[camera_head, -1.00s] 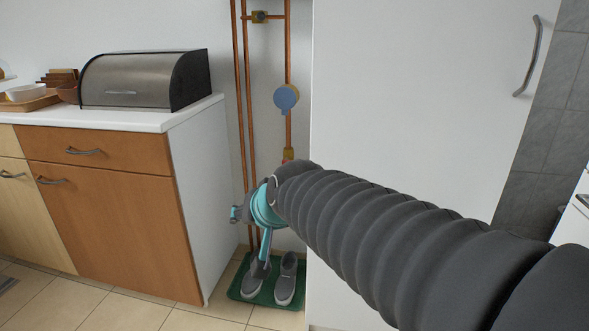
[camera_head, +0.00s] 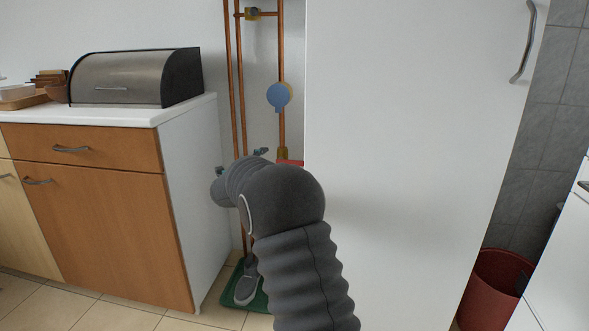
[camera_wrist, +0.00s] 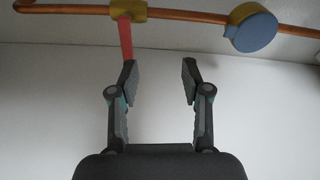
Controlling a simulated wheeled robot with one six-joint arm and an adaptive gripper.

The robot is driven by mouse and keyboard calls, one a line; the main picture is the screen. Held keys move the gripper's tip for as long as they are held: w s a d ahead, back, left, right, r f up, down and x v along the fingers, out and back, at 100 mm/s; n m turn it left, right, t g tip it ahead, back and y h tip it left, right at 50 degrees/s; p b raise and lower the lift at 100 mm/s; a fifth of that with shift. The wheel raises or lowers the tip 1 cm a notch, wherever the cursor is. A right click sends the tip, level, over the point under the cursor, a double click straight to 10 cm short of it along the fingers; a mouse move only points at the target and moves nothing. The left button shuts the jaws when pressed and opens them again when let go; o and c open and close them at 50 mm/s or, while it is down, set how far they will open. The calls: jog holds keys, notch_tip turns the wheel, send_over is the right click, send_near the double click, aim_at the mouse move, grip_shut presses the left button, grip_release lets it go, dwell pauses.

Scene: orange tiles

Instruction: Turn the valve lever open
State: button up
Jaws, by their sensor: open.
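The valve lever (camera_wrist: 126,40) is a red bar on a yellow valve body (camera_wrist: 128,10) on a copper pipe. In the wrist view it points down toward my gripper (camera_wrist: 160,76). My gripper is open with nothing between its fingers. The lever's end shows right by the left fingertip; I cannot tell whether they touch. In the head view the red lever (camera_head: 291,162) shows partly, beside the tall white panel's edge, below the yellow valve body (camera_head: 282,153). My own arm hides most of the gripper there.
A blue round meter (camera_head: 279,95) sits higher on the same pipe. The tall white cabinet (camera_head: 400,150) stands close on the right. A counter with a bread box (camera_head: 130,78) is on the left.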

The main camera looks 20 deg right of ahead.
jog(key=d+f+m+g+h, duration=0.3)
jog(key=d+f+m, duration=0.1)
jog(key=f, duration=0.3)
jog(key=x, duration=1.3)
jog(key=shift+w+r, duration=0.1)
jog(key=shift+w, duration=0.15)
grip_shut()
